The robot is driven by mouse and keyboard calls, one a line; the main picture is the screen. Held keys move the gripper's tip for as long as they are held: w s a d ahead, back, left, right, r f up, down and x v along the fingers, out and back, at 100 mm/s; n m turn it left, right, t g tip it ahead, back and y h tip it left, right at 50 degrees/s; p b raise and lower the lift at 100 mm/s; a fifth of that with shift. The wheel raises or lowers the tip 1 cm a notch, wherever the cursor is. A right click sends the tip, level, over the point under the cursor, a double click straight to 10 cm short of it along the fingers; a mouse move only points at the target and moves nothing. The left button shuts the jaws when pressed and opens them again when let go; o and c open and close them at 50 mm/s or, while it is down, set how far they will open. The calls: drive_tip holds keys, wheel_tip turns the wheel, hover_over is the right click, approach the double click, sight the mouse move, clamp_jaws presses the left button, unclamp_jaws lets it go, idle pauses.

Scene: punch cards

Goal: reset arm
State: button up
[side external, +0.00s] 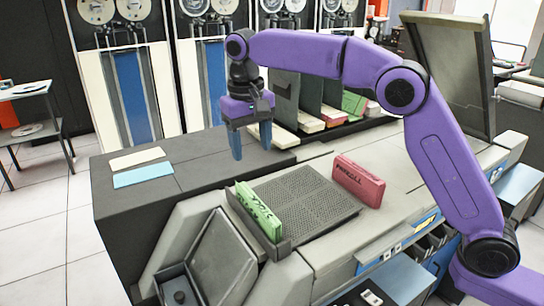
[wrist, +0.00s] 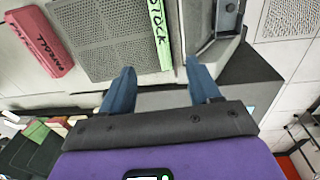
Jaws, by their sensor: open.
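My gripper (side external: 250,140) hangs from the purple arm above the dark top of the machine, with its blue fingers apart and nothing between them. It also shows in the wrist view (wrist: 160,88), open and empty. A green card block (side external: 259,212) with dark lettering stands at the left edge of the perforated plate (side external: 308,205); in the wrist view it reads "STOCK" (wrist: 159,32). A red block (side external: 358,181) reading "PAYROLL" stands at the plate's right side. It also shows in the wrist view (wrist: 41,40). My gripper is apart from both blocks.
A cream card (side external: 137,158) and a light blue card (side external: 143,175) lie flat on the dark top, left of my gripper. Behind my gripper are slots with dark dividers (side external: 310,98) and several card stacks. A tilted panel (side external: 455,70) stands at the right.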

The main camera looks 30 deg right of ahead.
drive_tip(key=s+d+f+n, duration=0.3)
drive_tip(key=s+d, duration=0.3)
drive_tip(key=s, duration=0.6)
drive_tip(key=s+d+f+n, duration=0.4)
drive_tip(key=s+d, duration=0.3)
drive_tip(key=s, duration=0.5)
drive_tip(key=s+d+f+n+y, duration=0.1)
drive_tip(key=s+d+f+n, duration=0.3)
drive_tip(key=s, duration=0.9)
drive_tip(key=shift+d+n, duration=0.8)
drive_tip(key=shift+d, duration=0.45)
clamp_jaws()
